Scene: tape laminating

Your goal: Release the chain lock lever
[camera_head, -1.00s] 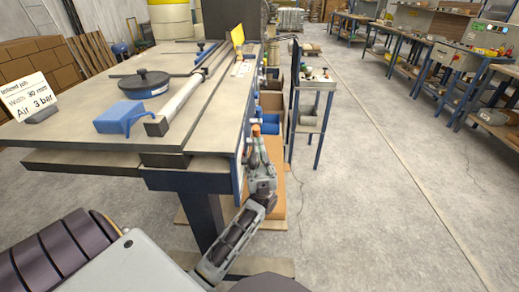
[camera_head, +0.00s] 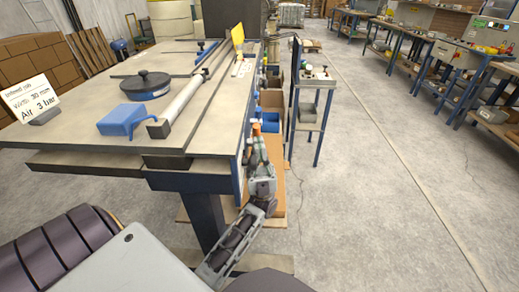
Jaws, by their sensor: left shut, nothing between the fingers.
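My left gripper (camera_head: 258,143) is beside the right-hand side of the workbench (camera_head: 215,141), below the level of its top. It looks shut, with nothing seen between its fingers. Its fingertips point up and away, close to a small orange part at the bench's side. I cannot tell whether they touch it. The chain lock lever cannot be made out clearly; it may be among the small parts by the fingertips. My right gripper is not in view.
A small blue-legged stand (camera_head: 318,82) is to the right. Open floor (camera_head: 390,190) lies beyond.

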